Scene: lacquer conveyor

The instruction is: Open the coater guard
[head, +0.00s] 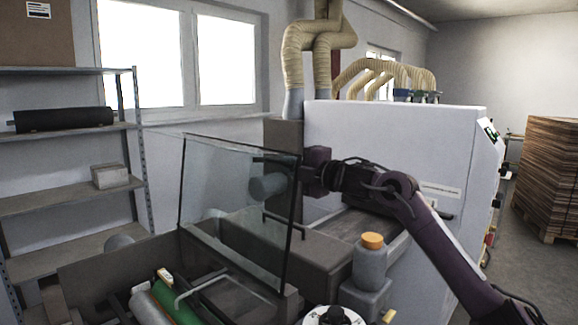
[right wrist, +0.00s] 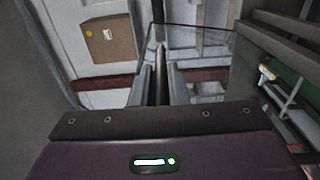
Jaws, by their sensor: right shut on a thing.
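The coater guard (head: 225,200) is a clear pane in a thin dark frame, standing steeply upright over the coater in the head view. My right gripper (head: 299,170) is at the upper part of the guard's right edge. The exact contact is hidden in the head view. My left gripper is out of view.
The coater bed (head: 170,270) holds a green roller (head: 176,304) below the guard. A large white cabinet (head: 385,130) is behind. Shelves (head: 70,203) stand left, stacked boards (head: 550,175) far right.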

